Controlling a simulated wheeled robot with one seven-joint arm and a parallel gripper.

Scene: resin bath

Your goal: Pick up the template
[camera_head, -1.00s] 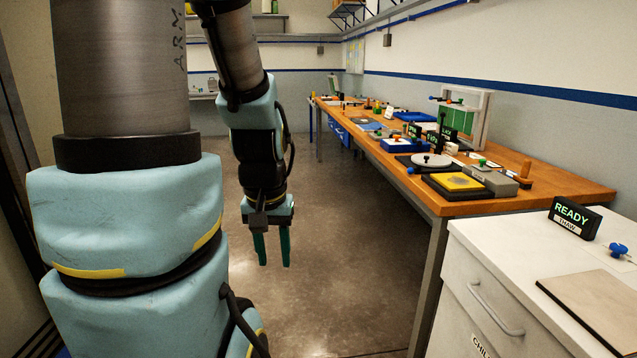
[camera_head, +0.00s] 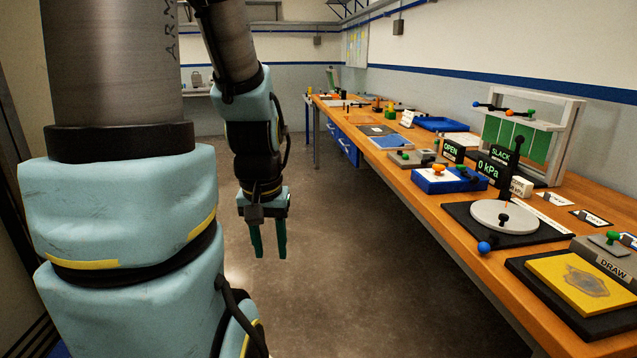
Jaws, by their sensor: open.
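My gripper (camera_head: 270,250) hangs open and empty over the floor, left of the long wooden workbench (camera_head: 440,208), its two green fingers pointing down and apart. It touches nothing. I cannot tell for sure which thing is the template. Flat pieces on the bench include a yellow plate (camera_head: 560,281) with a grey stain on a black base at the near right, and a blue sheet (camera_head: 390,142) farther back.
A round grey disc (camera_head: 490,214) sits on a black plate with a blue-knobbed lever. A blue box (camera_head: 430,184), signs reading OPEN (camera_head: 452,151) and SLACK 0 kPa (camera_head: 494,167), and a white frame with green panels (camera_head: 560,135) stand nearby. The floor (camera_head: 330,250) beside the bench is clear.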

